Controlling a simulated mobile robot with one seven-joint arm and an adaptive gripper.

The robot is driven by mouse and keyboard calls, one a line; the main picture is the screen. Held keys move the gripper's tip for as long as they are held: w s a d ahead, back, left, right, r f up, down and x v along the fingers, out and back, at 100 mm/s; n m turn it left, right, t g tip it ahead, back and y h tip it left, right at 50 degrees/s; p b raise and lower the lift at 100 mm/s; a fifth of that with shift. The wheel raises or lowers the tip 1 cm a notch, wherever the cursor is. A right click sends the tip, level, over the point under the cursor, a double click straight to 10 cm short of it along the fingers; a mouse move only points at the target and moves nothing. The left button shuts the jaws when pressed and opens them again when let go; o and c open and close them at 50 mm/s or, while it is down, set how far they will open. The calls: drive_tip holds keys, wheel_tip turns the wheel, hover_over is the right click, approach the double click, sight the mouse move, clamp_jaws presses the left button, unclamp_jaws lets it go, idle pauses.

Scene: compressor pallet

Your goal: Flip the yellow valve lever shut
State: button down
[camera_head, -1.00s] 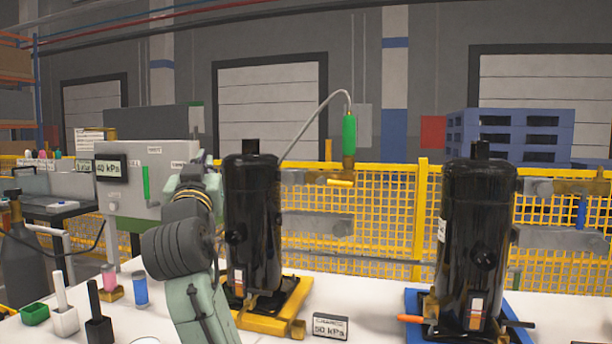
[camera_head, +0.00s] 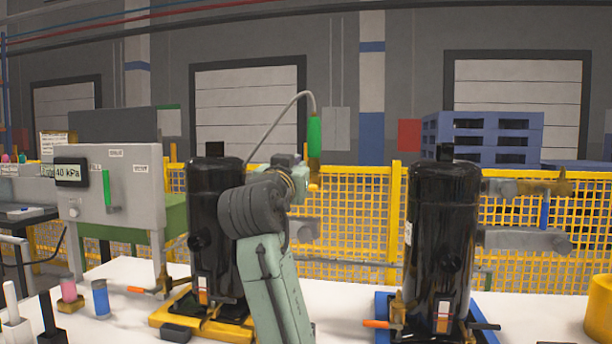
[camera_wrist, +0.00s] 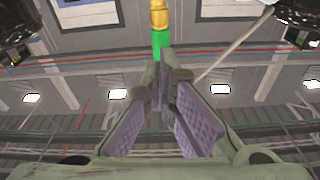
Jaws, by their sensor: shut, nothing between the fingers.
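The green fitting (camera_head: 314,136) hangs at the end of a grey hose, with brass-yellow valve parts (camera_head: 314,170) below it. My wrist stands right beside these parts and hides some of them, so I cannot make out the yellow lever's angle. In the wrist view the green fitting (camera_wrist: 161,42) and brass part (camera_wrist: 159,14) are at top centre, beyond my fingertips. My gripper (camera_wrist: 161,72) is shut and empty, its fingers pointing toward the fitting. I cannot tell whether it touches anything.
A black compressor (camera_head: 212,200) stands on a yellow base just left of my arm. Another black compressor (camera_head: 440,235) stands on a blue base at right. The grey box with a 40 kPa display (camera_head: 130,190) is at left. A yellow mesh fence (camera_head: 350,230) runs behind.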

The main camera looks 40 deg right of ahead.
drive_tip(key=p+x, duration=0.3)
drive_tip(key=x, duration=0.7)
drive_tip(key=shift+d, duration=0.15)
drive_tip(key=f, duration=0.2)
drive_tip(key=shift+s+a+f, duration=0.1)
drive_tip(key=shift+a+f, duration=0.2)
drive_tip(key=shift+f, duration=0.05)
drive_tip(key=shift+a+f, duration=0.25)
drive_tip(key=shift+f, duration=0.4)
drive_tip(key=shift+d+f, duration=0.1)
drive_tip(key=shift+d, duration=0.05)
drive_tip(key=shift+s+f+m, duration=0.1)
drive_tip(key=shift+m, duration=0.3)
